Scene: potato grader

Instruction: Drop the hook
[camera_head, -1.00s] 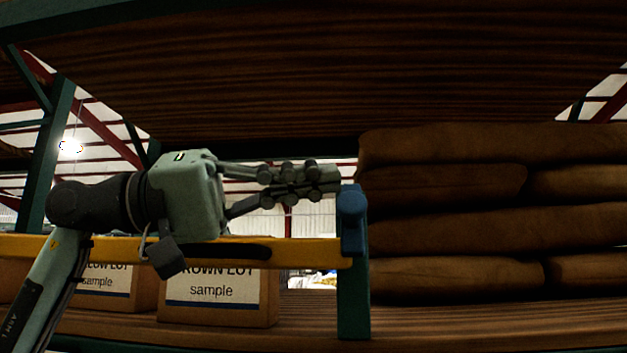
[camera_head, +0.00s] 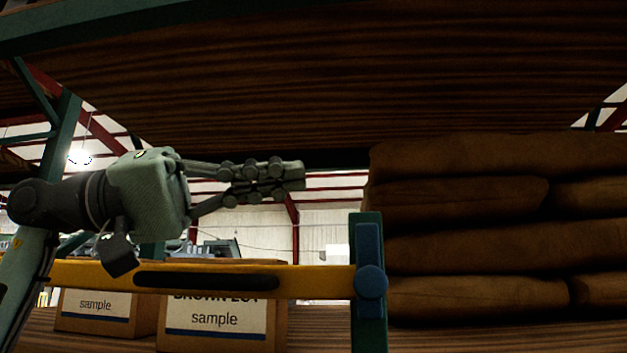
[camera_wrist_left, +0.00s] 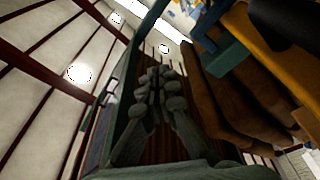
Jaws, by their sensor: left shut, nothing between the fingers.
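The blue hook (camera_head: 369,282) sits at the right end of the yellow bar (camera_head: 215,276), against the green post (camera_head: 367,335). Its round knob is level with the bar, with a blue strip above it and a short blue part below. My left gripper (camera_head: 303,175) is shut and empty, pointing right, above the bar and up and left of the hook, not touching it. In the left wrist view its closed fingers (camera_wrist_left: 157,78) show, with the yellow bar (camera_wrist_left: 280,62) at the upper right. My right gripper is not in view.
Cardboard sample boxes (camera_head: 225,338) stand on the wooden shelf behind the bar. Stacked brown sacks (camera_head: 460,240) fill the right side. A wooden shelf (camera_head: 280,80) hangs overhead. Free space lies between the gripper and the sacks.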

